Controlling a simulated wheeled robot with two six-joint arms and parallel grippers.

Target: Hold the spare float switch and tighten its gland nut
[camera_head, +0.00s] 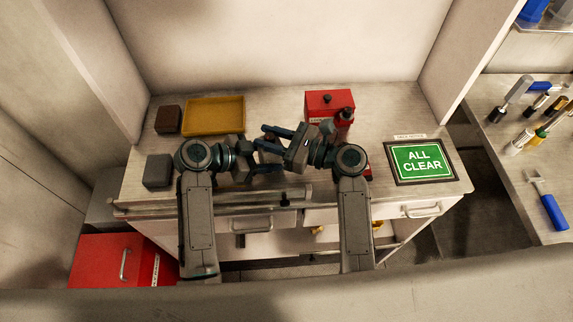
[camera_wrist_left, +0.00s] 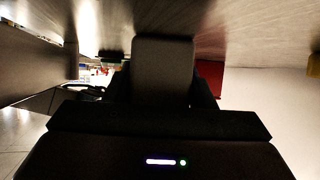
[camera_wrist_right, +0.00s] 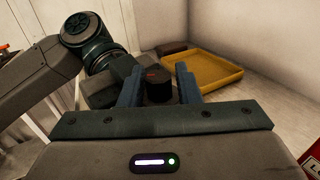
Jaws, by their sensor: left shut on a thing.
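The spare float switch shows as a dark round piece (camera_wrist_right: 159,86) between the right fingers in the right wrist view. A large grey block, which seems to be its body (camera_wrist_left: 163,72), fills the space between the left fingers in the left wrist view. My left gripper (camera_head: 262,162) is shut on it, above the bench. My right gripper (camera_head: 268,139) comes from the right, its blue fingers apart on either side of the dark piece, with small gaps showing. I cannot make out the gland nut apart from the dark piece. The grippers mostly hide the switch in the head view.
A yellow tray (camera_head: 188,128), a brown block (camera_head: 168,120) and a grey block (camera_head: 158,171) sit at the bench's left. A red box (camera_head: 322,108), a red bottle (camera_head: 344,121) and the ALL CLEAR sign (camera_head: 421,162) are at the right. A rail (camera_head: 150,209) runs along the front.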

